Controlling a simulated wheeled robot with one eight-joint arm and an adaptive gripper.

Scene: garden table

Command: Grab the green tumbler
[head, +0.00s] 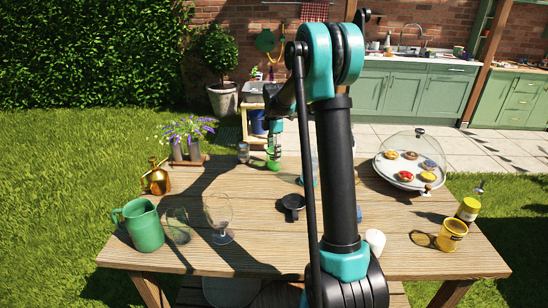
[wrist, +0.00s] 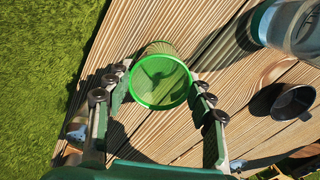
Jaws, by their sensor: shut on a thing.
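The green tumbler (wrist: 160,82) is a see-through green cup, seen from above into its open rim in the wrist view. My gripper (wrist: 157,75) has one finger on each side of it and is shut on it. In the head view my gripper (head: 273,150) is at the far edge of the table, with the green tumbler (head: 273,163) low between its fingers. The tumbler looks upright. I cannot tell whether its base touches the wood.
A dark cup (head: 292,203), wine glass (head: 218,213), green pitcher (head: 146,227) and brass can (head: 156,179) are nearer or left. A domed tray (head: 405,180) and yellow mug (head: 452,235) stand right. Grass borders the table.

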